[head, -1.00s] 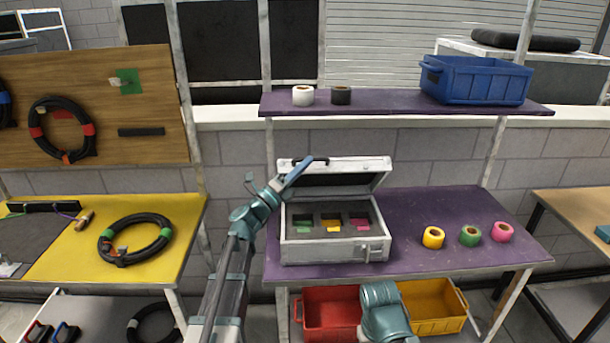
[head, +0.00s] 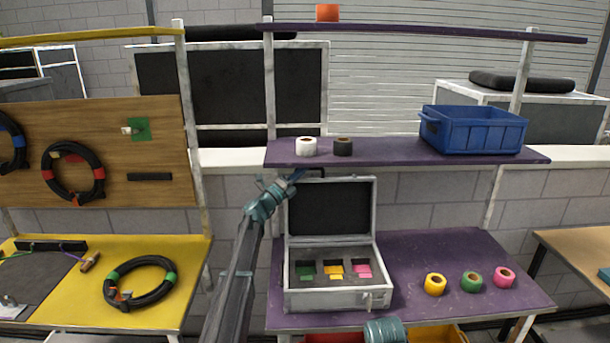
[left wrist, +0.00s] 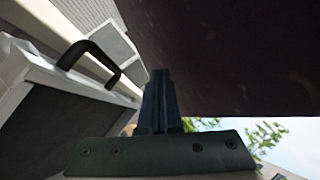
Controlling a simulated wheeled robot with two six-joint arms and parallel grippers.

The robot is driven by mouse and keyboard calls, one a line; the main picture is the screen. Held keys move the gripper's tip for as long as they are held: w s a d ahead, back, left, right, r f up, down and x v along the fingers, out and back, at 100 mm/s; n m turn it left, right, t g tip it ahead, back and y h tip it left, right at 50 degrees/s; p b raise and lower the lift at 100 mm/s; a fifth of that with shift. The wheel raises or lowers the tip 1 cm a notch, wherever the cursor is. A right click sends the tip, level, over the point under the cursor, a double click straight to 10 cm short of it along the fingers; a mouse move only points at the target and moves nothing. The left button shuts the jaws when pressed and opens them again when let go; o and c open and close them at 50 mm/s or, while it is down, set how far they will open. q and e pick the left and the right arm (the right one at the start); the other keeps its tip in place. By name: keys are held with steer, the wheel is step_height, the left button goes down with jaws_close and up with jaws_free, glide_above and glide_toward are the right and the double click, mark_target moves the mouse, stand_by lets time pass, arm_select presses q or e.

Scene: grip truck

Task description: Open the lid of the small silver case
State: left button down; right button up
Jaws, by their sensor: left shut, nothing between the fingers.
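The small silver case (head: 330,299) sits on the purple table, its lid (head: 331,207) standing about upright at the back. Inside are dark foam slots with green, yellow and pink pieces. My left gripper (head: 298,175) is shut and empty at the lid's top left corner; whether it touches the lid I cannot tell. In the left wrist view the shut fingers (left wrist: 158,98) are beside the lid (left wrist: 55,118) and its black handle (left wrist: 88,54). Only a teal part of my right arm shows at the bottom edge of the head view; its gripper is out of view.
A purple shelf (head: 390,150) above the case holds white and black tape rolls and a blue bin (head: 474,130). Yellow, green and pink rolls (head: 471,282) stand right of the case. A yellow table (head: 190,270) is at left.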

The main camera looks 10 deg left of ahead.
arm_select(q)
steer(key=shift+w+a, duration=0.2)
steer(key=shift+w, duration=0.4)
steer(key=b+v, duration=0.5)
steer(key=v, duration=0.9)
steer(key=shift+w, duration=0.1)
